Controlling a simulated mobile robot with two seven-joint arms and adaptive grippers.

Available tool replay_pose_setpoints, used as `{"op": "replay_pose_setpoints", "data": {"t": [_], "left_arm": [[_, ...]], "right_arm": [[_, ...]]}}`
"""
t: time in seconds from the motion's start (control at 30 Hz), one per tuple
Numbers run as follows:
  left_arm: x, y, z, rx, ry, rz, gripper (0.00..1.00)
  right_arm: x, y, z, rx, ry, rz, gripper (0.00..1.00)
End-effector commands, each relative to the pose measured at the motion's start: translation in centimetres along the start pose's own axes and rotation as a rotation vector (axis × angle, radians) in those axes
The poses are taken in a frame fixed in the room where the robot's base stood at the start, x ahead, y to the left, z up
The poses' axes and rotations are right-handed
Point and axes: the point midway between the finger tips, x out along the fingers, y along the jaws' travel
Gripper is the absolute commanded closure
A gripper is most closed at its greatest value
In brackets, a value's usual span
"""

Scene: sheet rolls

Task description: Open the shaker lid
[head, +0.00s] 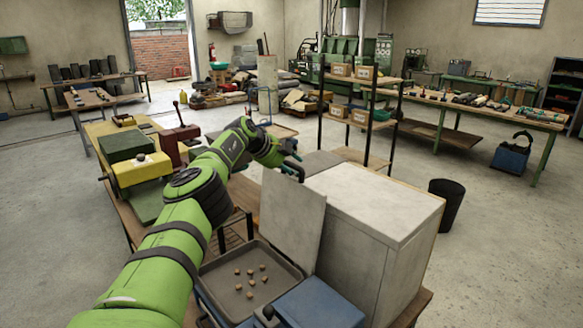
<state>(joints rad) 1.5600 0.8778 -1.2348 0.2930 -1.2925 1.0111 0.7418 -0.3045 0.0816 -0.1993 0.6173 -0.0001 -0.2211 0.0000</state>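A flat grey panel (293,222), which looks like the shaker lid, stands nearly upright at the right of a shallow metal tray (292,268). The tray is uncovered and several small brown pieces (251,282) lie in it. My green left arm reaches over the tray's left side. My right gripper is not in view.
A large pale cabinet (372,205) stands close right of the panel. A bench with green and yellow machinery (140,172) is at the left. A black bin (445,204) stands on open floor at the right.

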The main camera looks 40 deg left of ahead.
Motion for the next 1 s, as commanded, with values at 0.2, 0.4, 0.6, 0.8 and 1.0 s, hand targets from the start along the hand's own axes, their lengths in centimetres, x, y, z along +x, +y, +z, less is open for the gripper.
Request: {"op": "replay_pose_setpoints", "data": {"t": [0.2,0.4,0.6,0.8,1.0], "left_arm": [[0.0,0.1,0.0,0.000,0.000,0.001,0.49],[-0.1,0.1,0.1,0.001,0.000,0.002,0.49],[-0.9,0.1,0.2,0.002,0.000,0.001,0.49],[-2.5,0.1,0.2,0.003,-0.002,0.000,0.49],[-5.7,0.1,0.1,0.001,-0.001,-0.002,0.49]], "right_arm": [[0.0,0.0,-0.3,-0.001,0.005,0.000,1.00],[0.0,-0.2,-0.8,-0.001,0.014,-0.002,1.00],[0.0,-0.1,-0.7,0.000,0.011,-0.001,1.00],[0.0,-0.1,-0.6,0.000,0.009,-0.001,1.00],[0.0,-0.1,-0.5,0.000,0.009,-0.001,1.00]]}}
